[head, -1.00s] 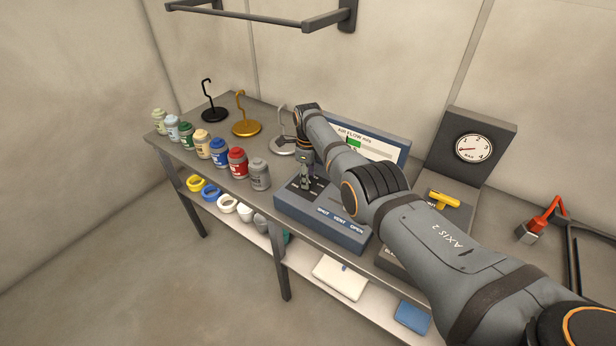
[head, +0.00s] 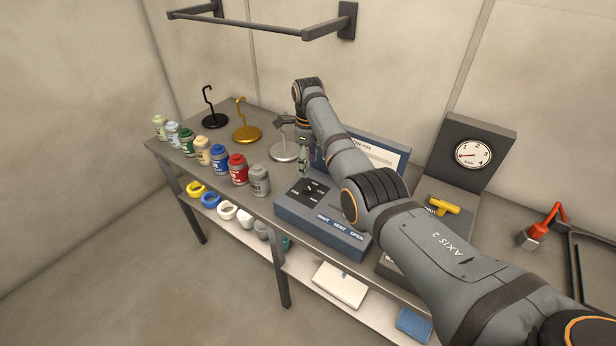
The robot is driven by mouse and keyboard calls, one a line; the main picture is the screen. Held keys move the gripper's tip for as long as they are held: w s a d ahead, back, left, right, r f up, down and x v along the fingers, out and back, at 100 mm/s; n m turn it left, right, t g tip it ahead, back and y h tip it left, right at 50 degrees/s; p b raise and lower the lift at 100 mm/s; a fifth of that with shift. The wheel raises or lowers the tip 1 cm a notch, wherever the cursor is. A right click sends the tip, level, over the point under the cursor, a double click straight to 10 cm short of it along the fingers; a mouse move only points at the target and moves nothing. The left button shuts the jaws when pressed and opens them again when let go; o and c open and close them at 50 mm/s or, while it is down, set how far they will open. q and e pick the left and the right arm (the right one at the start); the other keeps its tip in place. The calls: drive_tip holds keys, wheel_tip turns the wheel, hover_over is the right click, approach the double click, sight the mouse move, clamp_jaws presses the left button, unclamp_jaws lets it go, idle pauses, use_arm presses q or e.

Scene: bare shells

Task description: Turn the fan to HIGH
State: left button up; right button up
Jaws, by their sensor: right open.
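The fan control is a blue-grey console (head: 346,240) on the bench, with a dark dial plate and a small knob (head: 310,188) on its sloped top. The marks around the knob are too small to read, and I cannot tell where it points. Behind it stands an air flow display (head: 385,156), partly hidden by my right arm; no green bar shows on its visible part. My right gripper (head: 304,172) points down just above and behind the knob, open and apart from it. My left gripper is not in view.
Several jars (head: 220,154) line the bench's left front edge. Hook stands, black (head: 215,120), gold (head: 246,133) and silver (head: 283,151), stand behind them. A gauge panel (head: 474,151) and yellow handle (head: 443,206) are to the right. A wall rail (head: 245,27) hangs above.

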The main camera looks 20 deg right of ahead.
wheel_tip(320, 180, up, 3)
drive_tip(key=shift+r, duration=0.2)
